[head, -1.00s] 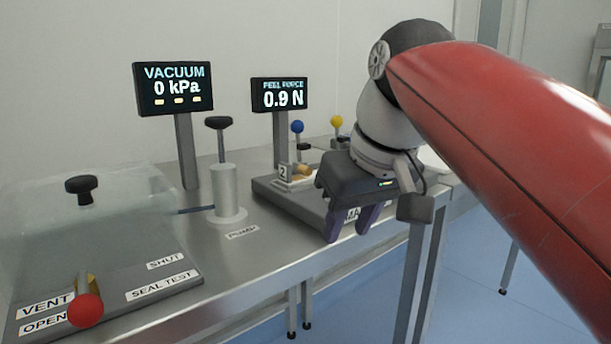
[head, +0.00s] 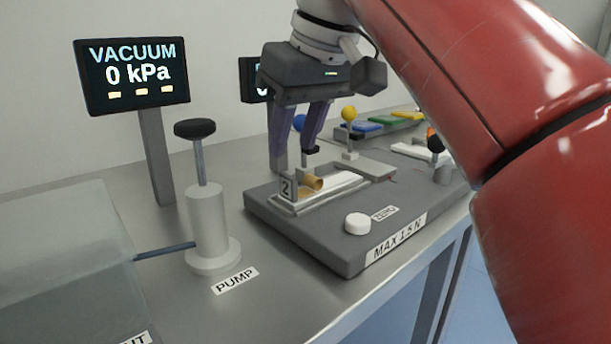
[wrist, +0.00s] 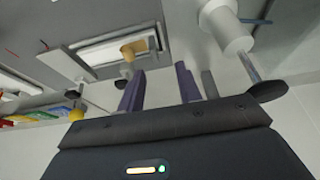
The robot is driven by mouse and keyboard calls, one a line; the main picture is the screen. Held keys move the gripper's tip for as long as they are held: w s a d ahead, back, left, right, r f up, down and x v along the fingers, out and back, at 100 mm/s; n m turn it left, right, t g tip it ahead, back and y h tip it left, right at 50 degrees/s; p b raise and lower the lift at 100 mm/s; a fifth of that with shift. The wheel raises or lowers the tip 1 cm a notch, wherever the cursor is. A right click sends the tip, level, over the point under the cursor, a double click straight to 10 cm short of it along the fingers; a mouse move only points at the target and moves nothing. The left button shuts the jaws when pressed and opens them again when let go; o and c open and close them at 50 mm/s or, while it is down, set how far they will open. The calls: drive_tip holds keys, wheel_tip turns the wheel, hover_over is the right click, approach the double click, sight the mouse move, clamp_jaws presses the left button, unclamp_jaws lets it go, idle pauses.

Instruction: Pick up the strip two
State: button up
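The fixture plate marked 2 (head: 287,188) stands at the front end of a pale strip (head: 345,184) on a grey block. A curled tan tab (head: 312,183) sits beside the plate, at the strip's near end. In the wrist view the pale strip (wrist: 105,46) and tan tab (wrist: 133,49) lie ahead of the fingers. My gripper (head: 293,160) has its purple fingers pointing down, apart and empty, above and behind the tab. In the wrist view my gripper (wrist: 160,70) also shows nothing between its fingers.
The pump (head: 207,225) and vacuum display (head: 131,76), reading 0 kPa, stand to the left. A white button (head: 357,223) sits in front. Coloured pieces (head: 378,124) lie at the back.

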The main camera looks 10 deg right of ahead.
sight(289, 176)
drive_tip(key=x, duration=0.2)
drive_tip(key=b+x, duration=0.1)
drive_tip(key=x, duration=0.4)
drive_tip(key=shift+w+d+f+b, duration=0.25)
drive_tip(key=shift+w+f+b, duration=0.05)
drive_tip(key=shift+w+f, duration=0.1)
drive_tip(key=shift+r, duration=0.1)
clamp_jaws()
